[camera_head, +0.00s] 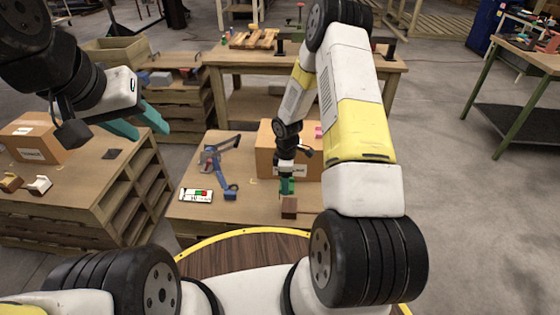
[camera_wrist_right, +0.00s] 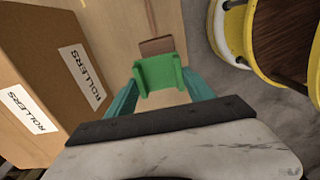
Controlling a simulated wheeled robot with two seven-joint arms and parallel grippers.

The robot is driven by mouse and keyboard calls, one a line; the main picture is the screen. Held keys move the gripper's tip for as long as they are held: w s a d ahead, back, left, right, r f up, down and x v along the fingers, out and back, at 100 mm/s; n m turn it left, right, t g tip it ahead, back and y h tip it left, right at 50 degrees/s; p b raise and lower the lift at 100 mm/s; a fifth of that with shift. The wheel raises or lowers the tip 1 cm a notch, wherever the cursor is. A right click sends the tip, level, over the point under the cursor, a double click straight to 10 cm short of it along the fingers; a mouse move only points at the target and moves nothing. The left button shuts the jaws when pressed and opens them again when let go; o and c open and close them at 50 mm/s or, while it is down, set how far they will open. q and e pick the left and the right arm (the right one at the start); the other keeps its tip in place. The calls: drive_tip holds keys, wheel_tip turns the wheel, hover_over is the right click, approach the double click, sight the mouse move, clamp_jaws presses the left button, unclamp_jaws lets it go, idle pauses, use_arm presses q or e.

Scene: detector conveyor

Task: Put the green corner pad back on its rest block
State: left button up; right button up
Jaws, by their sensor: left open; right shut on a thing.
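My right gripper (camera_wrist_right: 160,88) is shut on the green corner pad (camera_wrist_right: 158,73), which sits between its teal fingers. In the head view the right gripper (camera_head: 287,186) is small and points down at the middle table, and the pad is mostly hidden there. A small brown block, which looks like the rest block (camera_head: 289,208), stands at the table's front, just below the pad in the picture. The block also shows partly behind the pad in the right wrist view (camera_wrist_right: 156,46). I cannot tell whether they touch. My left gripper (camera_head: 137,125) is open and empty above the left table.
A cardboard box (camera_head: 266,158) marked ROLLERS stands close beside my right gripper. The left table holds another box (camera_head: 32,140) and brown and white pieces (camera_head: 39,185).

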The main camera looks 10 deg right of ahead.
hover_over(285, 204)
drive_tip(key=shift+s+f, duration=0.1)
drive_tip(key=shift+f, duration=2.6)
drive_tip(key=shift+f, duration=2.2)
drive_tip(key=o, duration=1.5)
drive_tip(key=shift+r, duration=0.1)
wheel_tip(285, 204, up, 8)
drive_tip(key=shift+f, duration=0.2)
drive_tip(key=shift+r, duration=0.1)
